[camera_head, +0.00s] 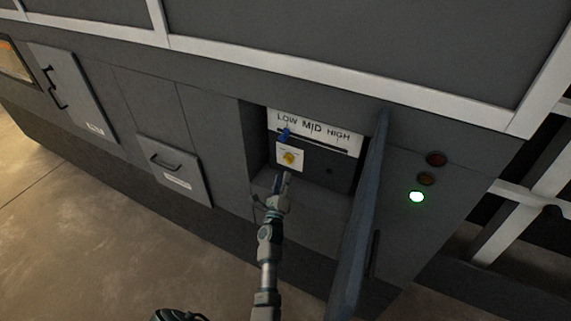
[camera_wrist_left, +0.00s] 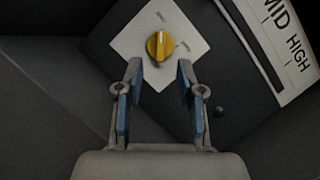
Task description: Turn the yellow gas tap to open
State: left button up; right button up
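The yellow gas tap (camera_head: 289,157) is a round knob on a white square plate (camera_head: 298,164) inside an open recess of the grey machine. In the left wrist view the yellow tap (camera_wrist_left: 159,46) has a raised grip bar, and marks show on the plate (camera_wrist_left: 190,30) around it. My left gripper (camera_head: 284,181) is just below and in front of the tap. In the wrist view its two blue-padded fingers (camera_wrist_left: 158,78) are spread apart with nothing between them, and the tap sits beyond the fingertips. My right gripper is not in view.
A blue lever (camera_head: 284,134) sits above the tap under the LOW MID HIGH label (camera_head: 313,127). An open door panel (camera_head: 362,215) stands out to the right of the recess.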

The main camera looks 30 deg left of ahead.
aim_at(286, 161)
pick_arm(q)
jog(key=x, duration=0.6)
jog(key=shift+w, duration=0.1)
grip_shut()
